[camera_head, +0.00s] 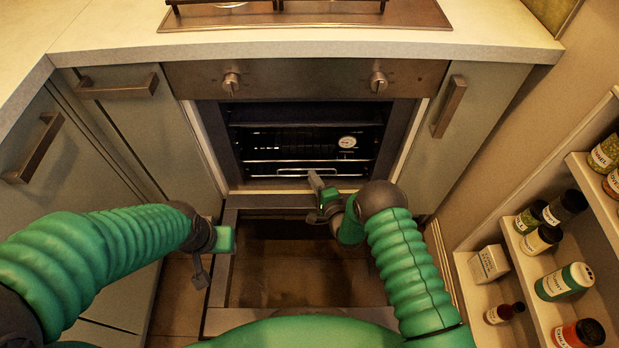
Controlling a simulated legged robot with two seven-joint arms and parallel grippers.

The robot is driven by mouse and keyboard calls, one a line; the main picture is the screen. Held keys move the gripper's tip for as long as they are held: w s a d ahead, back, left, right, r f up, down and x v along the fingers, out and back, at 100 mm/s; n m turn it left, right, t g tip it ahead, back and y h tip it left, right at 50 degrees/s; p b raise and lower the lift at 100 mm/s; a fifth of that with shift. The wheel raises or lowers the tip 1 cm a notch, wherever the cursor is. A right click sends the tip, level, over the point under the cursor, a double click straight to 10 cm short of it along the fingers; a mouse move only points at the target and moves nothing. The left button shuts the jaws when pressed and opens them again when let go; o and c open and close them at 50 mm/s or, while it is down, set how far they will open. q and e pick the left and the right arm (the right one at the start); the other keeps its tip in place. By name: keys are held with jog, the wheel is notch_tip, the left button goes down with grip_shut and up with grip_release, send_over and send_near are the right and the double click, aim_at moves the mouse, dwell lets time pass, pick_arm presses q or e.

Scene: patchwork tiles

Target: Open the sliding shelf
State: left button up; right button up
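The oven (305,140) in front of me has its door (290,265) folded down, with a dark glass panel. Wire shelves (290,161) sit inside the cavity; their front bars look level with the opening. A round white dial (347,142) is inside at the right. My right gripper (318,200) is above the open door, just below the lower shelf's front edge, fingers apart with nothing seen between them. It looks apart from the shelf. My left gripper (208,262) hangs at the door's left edge, away from the shelves; its fingers are partly hidden.
A hob (300,14) and pale counter (140,28) lie above the oven. Cabinets with bar handles (117,87) (448,106) flank it. A white rack (520,250) with several spice jars and a small box (489,264) stands at the right, near my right arm.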

jog(key=b+x, duration=0.1)
jog(key=x, duration=0.2)
jog(key=shift+f, duration=0.15)
jog(key=shift+w+a, duration=0.15)
jog(key=shift+w, duration=0.2)
grip_shut()
jog(key=shift+s, duration=0.15)
dwell(0.8)
